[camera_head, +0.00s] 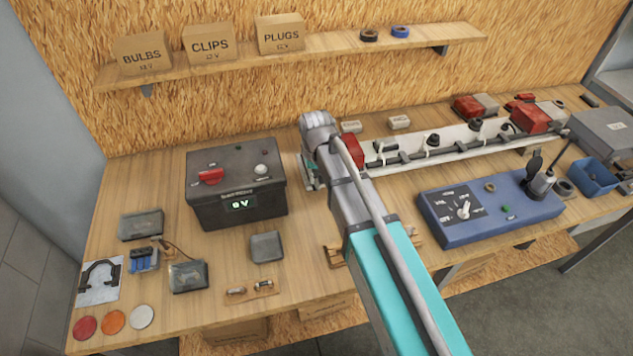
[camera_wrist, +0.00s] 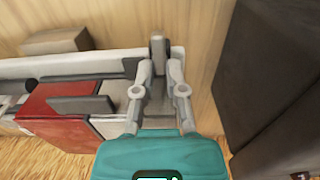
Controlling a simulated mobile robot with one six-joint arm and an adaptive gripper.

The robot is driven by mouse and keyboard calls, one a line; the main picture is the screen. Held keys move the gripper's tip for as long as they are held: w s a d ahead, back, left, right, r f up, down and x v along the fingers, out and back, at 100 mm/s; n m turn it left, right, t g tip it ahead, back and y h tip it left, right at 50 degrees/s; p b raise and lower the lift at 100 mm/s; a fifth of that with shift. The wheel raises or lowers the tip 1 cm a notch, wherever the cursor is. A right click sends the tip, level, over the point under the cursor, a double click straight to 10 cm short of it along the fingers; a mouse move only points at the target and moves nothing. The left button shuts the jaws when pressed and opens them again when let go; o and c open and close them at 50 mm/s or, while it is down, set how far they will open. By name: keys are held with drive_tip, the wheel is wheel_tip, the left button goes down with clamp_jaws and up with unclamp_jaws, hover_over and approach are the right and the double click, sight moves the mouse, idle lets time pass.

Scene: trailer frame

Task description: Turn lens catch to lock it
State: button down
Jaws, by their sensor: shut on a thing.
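In the wrist view, my gripper (camera_wrist: 158,68) has its two fingers close around a grey upright tab, the lens catch (camera_wrist: 158,46), at the end of the pale rail. The catch stands upright in this view, and the fingers hide its lower part. The red and white lamp lens (camera_wrist: 58,104) is to the left of the fingers, with a dark bar across it. In the head view, the near lamp's red lens (camera_head: 353,150) shows beside my wrist, which hides the catch and most of the gripper.
A black battery box (camera_head: 236,185) reading 0 V stands left of my arm; its dark side (camera_wrist: 270,75) is close on the right in the wrist view. A blue tester (camera_head: 490,208) is to the right. A shelf (camera_head: 225,62) with boxes hangs behind.

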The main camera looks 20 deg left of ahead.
drive_tip(key=shift+n, duration=0.3)
drive_tip(key=n, duration=0.4)
drive_tip(key=shift+n, duration=0.3)
idle(0.6)
drive_tip(key=n, duration=0.3)
drive_tip(key=shift+n, duration=0.4)
drive_tip(key=shift+s+n, duration=0.1)
drive_tip(key=shift+n, duration=0.7)
